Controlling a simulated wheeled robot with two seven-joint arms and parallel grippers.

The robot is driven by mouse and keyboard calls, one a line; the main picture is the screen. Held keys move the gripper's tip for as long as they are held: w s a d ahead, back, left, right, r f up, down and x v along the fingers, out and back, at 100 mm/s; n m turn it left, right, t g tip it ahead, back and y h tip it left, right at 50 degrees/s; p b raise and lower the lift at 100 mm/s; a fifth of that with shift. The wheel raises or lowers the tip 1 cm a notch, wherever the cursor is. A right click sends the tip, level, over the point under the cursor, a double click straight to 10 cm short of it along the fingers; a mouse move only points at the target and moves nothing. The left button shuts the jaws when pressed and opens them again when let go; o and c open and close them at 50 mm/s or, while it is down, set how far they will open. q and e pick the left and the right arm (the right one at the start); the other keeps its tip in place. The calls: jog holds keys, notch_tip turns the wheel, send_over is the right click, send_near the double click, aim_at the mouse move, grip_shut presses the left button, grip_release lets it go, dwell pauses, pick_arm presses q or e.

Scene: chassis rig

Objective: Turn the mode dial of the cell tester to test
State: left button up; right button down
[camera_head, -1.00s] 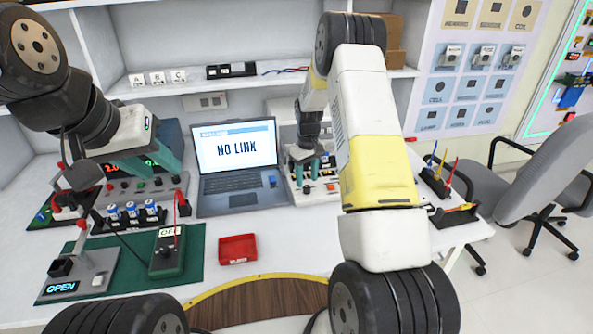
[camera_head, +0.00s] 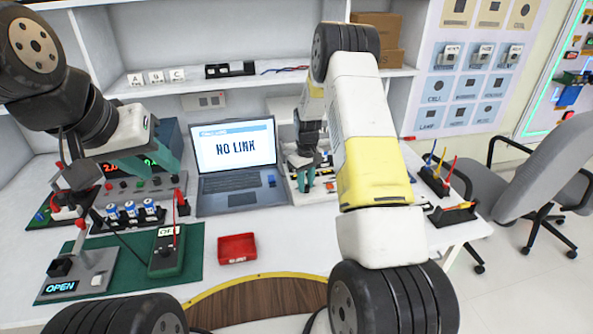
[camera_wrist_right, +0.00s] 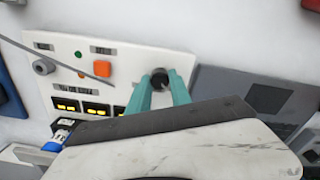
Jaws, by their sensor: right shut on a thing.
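A white panel (camera_wrist_right: 75,50) in the right wrist view carries a dark round knob (camera_wrist_right: 160,77), an orange square button and a grey knob. I take it for the cell tester and the dark knob for its mode dial; the labels are too small to read. My right gripper (camera_wrist_right: 162,84) is shut on the dark knob, a teal finger on each side. In the head view my right gripper (camera_head: 304,181) is over the white panel (camera_head: 322,190), right of the laptop. My left gripper (camera_head: 160,163) hangs above the left bench devices; its opening is unclear.
The laptop (camera_head: 236,180) reads NO LINK. A red tray (camera_head: 236,248) and a green mat (camera_head: 193,262) lie in front. Several blue cells stand in a black holder (camera_head: 130,222). Pen-like tools (camera_head: 435,178) stand at the right. White bench is clear around the red tray.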

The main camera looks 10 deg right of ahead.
aim_at(306, 185)
jog(key=m, duration=0.5)
jog(key=shift+m, duration=2.3)
jog(key=c, duration=1.2)
grip_release()
jog(key=shift+o, duration=0.2)
jog(key=shift+r, duration=3.9)
jog(key=shift+r, duration=0.1)
